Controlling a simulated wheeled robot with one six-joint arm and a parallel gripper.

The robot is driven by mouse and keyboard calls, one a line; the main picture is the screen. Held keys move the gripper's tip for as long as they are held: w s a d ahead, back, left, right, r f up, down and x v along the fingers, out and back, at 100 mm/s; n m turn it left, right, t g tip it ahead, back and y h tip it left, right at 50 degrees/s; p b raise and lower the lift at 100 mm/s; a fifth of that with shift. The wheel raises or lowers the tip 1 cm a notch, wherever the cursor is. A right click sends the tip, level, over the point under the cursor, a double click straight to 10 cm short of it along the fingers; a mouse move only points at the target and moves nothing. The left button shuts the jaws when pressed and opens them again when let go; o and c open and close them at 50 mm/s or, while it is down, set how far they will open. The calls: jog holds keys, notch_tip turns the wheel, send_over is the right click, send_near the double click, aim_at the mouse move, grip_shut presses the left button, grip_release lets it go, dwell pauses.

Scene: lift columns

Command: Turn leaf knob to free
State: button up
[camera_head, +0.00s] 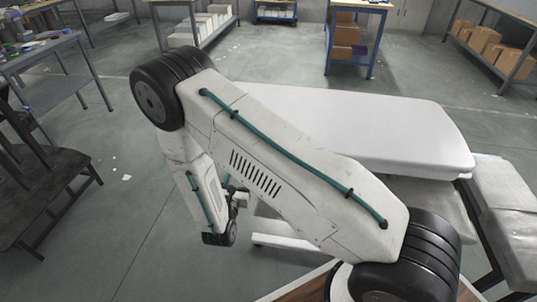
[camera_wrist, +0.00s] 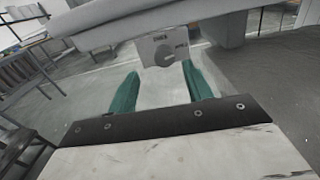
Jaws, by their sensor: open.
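The knob (camera_wrist: 165,51) is a dark round dial on a pale panel (camera_wrist: 149,52) with small print beside it, under the edge of a white padded surface (camera_wrist: 110,22). The print is too small to read surely, and I cannot tell the knob's setting. My gripper (camera_wrist: 160,69) is open, its two green fingers apart and pointing at the panel. The knob lies between and beyond the fingertips, apart from them as far as I can see. In the head view a white padded table (camera_head: 390,130) lies behind my arm; the knob and fingers are hidden there.
A grey padded section (camera_head: 505,195) adjoins the white table at the right. A dark wooden chair (camera_head: 45,190) and a workbench (camera_head: 45,50) stand at the left. Shelves with cardboard boxes (camera_head: 487,40) are at the back right. The floor left of my arm is mostly clear.

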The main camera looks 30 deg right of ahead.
jog(key=x, duration=0.8)
jog(key=shift+s+d, duration=0.15)
jog(key=shift+d, duration=0.15)
jog(key=c, duration=1)
